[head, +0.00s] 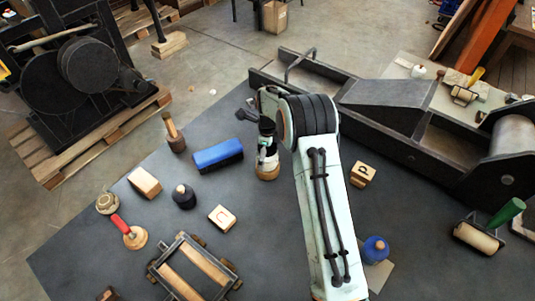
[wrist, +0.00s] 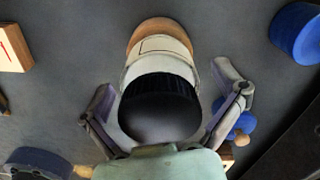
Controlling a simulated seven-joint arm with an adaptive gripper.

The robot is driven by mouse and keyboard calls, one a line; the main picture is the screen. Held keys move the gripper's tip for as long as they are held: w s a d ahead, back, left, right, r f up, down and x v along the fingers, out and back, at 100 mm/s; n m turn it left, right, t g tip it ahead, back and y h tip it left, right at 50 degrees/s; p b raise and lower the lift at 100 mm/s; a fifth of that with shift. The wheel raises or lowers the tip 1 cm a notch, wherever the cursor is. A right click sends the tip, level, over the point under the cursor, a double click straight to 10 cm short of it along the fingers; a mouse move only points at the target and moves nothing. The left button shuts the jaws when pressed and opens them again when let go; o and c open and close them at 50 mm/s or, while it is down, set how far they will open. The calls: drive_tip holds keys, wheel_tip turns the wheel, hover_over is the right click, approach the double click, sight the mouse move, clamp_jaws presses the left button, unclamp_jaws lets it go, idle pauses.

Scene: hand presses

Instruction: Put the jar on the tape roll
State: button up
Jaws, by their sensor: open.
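The jar (head: 267,170) stands upright on the dark mat near the middle of the head view, partly covered by my gripper. In the wrist view the jar (wrist: 158,58) shows a black lid, a white body with an outlined label, and a tan band at its base. My gripper (wrist: 168,106) is open, its two fingers on either side of the jar's lid with a visible gap at each side. A round tan ring-like thing (head: 108,202) at the mat's left edge looks like the tape roll; it is small, and I cannot be sure.
Lettered blocks (head: 222,218) (head: 362,174), a dark knobbed pot (head: 183,196), a red-handled tool (head: 129,231) and a blue pot (head: 375,250) are scattered around. A long press (head: 390,105) borders the right.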

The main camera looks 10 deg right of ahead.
wheel_tip(320, 180, up, 11)
drive_tip(key=shift+r, duration=0.6)
drive_tip(key=shift+s+r, duration=0.2)
drive_tip(key=shift+r, duration=0.1)
drive_tip(key=s+r+n, duration=0.7)
drive_tip(key=s, duration=0.2)
drive_tip(key=s+n, duration=1.7)
drive_tip(key=s, duration=0.8)
drive_tip(key=shift+s+d+f+n+y, duration=0.25)
drive_tip(key=shift+s+d+n+y, duration=0.1)
drive_tip(key=shift+d+y, duration=0.1)
